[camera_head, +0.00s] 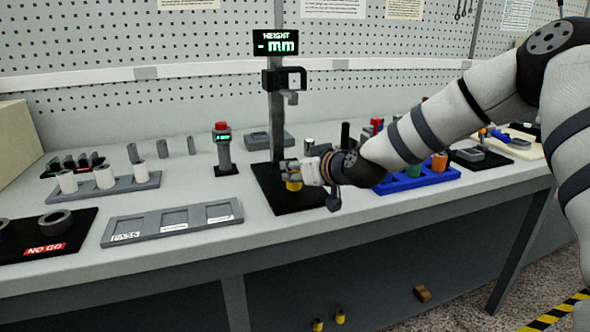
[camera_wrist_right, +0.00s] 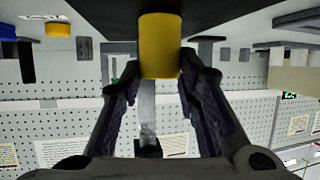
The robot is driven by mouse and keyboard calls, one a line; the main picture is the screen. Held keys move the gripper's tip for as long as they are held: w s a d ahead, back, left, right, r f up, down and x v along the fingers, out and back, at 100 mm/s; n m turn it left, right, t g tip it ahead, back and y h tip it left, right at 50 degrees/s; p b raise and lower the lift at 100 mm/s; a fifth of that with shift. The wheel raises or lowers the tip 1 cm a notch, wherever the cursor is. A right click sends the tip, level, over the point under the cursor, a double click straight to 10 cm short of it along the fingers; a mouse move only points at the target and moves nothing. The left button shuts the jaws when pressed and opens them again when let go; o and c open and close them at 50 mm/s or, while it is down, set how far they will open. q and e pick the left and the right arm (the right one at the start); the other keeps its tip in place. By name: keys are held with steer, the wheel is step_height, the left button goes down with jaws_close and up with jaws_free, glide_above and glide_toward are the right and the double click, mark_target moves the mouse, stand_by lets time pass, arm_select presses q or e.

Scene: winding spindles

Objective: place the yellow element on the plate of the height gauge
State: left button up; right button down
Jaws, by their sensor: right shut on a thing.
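The yellow element (camera_head: 293,185) is a short cylinder in the grasp of my right gripper (camera_head: 291,172). It is at the black plate (camera_head: 275,203) of the height gauge (camera_head: 277,100), in front of the column. The right wrist view is upside down. There the yellow element (camera_wrist_right: 160,48) is between the fingertips of my right gripper (camera_wrist_right: 160,75), with its base at or very near the dark plate (camera_wrist_right: 110,15). I cannot tell for sure whether it touches. The gauge display reads "- mm". My left gripper is not in view.
A grey tray (camera_head: 120,227) marked PASS and a black NO GO mat (camera_head: 75,240) lie on the left. A post with a red button (camera_head: 221,127) stands left of the plate. A blue tray (camera_head: 418,180) lies to the right. Two small yellow pieces (camera_head: 340,317) are below the table.

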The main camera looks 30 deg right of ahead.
steer(key=shift+w+f, duration=0.15)
steer(key=shift+w, duration=0.1)
steer(key=c, duration=1.3)
jaws_free()
steer(key=shift+o, duration=0.5)
steer(key=shift+s, duration=0.1)
steer(key=shift+r, duration=0.25)
